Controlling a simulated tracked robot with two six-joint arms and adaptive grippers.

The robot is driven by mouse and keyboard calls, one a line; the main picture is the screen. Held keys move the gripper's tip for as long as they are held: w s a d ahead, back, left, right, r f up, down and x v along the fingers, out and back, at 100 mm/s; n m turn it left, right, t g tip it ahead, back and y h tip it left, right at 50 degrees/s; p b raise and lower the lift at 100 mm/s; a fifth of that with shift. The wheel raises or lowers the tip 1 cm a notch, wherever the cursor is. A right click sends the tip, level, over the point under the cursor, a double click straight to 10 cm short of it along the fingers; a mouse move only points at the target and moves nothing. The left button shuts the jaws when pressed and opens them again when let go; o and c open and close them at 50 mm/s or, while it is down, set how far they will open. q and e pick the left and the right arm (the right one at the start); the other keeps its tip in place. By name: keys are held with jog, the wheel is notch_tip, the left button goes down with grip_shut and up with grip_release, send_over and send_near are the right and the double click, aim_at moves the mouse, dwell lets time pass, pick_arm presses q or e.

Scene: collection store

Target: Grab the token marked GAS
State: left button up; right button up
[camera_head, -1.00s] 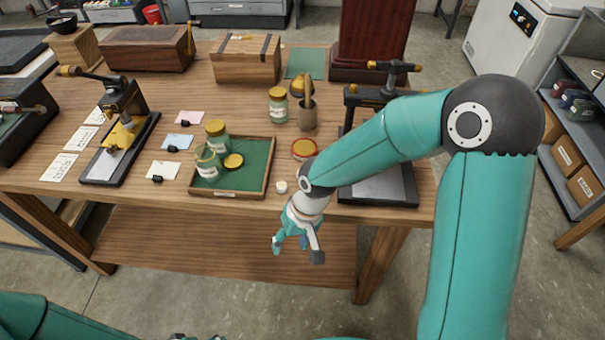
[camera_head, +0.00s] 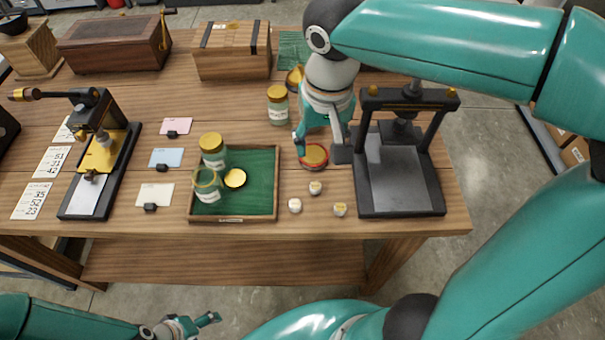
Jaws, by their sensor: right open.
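Three small pale tokens lie on the table's front right part: one on the left (camera_head: 294,205), one further back (camera_head: 316,188) and one on the right (camera_head: 340,209). Their markings are too small to read, so I cannot tell which one says GAS. My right gripper (camera_head: 321,152) is open and points down, behind the tokens, above or beside a round tin with an orange lid (camera_head: 313,158). Nothing shows between its fingers. My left gripper (camera_head: 190,326) is low at the bottom edge, in front of the table; its fingers are unclear.
A green-lined tray (camera_head: 276,182) with jars stands left of the tokens. A black press (camera_head: 400,208) stands close on their right. Another press (camera_head: 98,160), cards and wooden boxes (camera_head: 232,50) fill the left and back. The table edge is just in front of the tokens.

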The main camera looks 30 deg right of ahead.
send_over(315, 186)
jog(key=f, duration=0.6)
jog(key=f+b, duration=0.1)
jog(key=f, duration=0.3)
jog(key=shift+s+a, duration=0.1)
jog(key=shift+s, duration=0.15)
jog(key=shift+w+f, duration=0.2)
jog(key=shift+f, duration=2.85)
jog(key=c, duration=1)
